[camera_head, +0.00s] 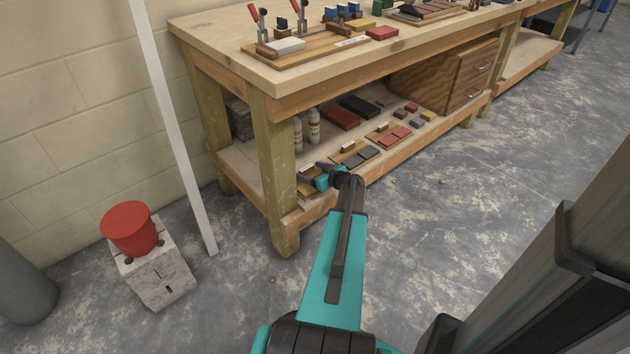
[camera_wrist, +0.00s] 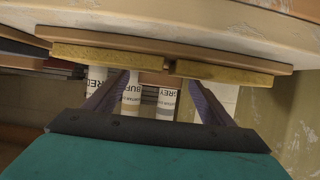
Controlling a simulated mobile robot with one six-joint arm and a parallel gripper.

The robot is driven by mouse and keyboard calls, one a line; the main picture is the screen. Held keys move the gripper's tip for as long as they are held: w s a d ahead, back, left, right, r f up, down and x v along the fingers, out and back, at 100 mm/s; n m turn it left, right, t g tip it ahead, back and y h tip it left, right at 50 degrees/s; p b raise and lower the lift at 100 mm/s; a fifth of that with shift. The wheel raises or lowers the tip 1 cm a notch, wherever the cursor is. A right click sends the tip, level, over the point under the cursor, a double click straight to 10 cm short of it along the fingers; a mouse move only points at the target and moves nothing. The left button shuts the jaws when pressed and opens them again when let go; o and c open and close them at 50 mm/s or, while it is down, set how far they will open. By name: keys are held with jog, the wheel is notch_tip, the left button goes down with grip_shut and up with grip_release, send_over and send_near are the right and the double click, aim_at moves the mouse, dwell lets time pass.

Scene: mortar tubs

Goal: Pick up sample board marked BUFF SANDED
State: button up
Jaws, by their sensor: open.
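A small brown board with yellow brick slips (camera_head: 306,189) lies on the lower shelf near the bench's front left leg. My gripper (camera_head: 314,177) is over it and partly hides it; its marking cannot be read. In the wrist view the board's brown edge (camera_wrist: 150,42) and two yellow slips (camera_wrist: 110,58) cross the picture just beyond the fingertips. The gripper (camera_wrist: 158,84) is open, with nothing seen held between its fingers. Similar boards with grey slips (camera_head: 359,156) and red slips (camera_head: 393,138) lie farther along the shelf, markings unreadable.
White bottles (camera_head: 314,126) stand behind on the shelf; wrist-view labels read GREY and BUFF (camera_wrist: 133,97). The bench leg (camera_head: 275,170) is close left, the bench top overhead. A red tub (camera_head: 131,229) sits on a block (camera_head: 158,276) at left. Floor in front is clear.

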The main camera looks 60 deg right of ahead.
dwell(0.3)
jog(key=c, duration=1.4)
jog(key=shift+c, duration=0.5)
jog(key=shift+r, duration=0.15)
jog(key=shift+r, duration=0.45)
notch_tip(320, 180, up, 3)
jog(key=shift+s+f+p, duration=0.1)
jog(key=shift+p, duration=0.5)
jog(key=s+r+p, duration=0.1)
jog(key=s, duration=1.4)
jog(key=shift+s+d+p, duration=0.25)
jog(key=shift+s+p, duration=0.1)
jog(key=shift+s, duration=0.05)
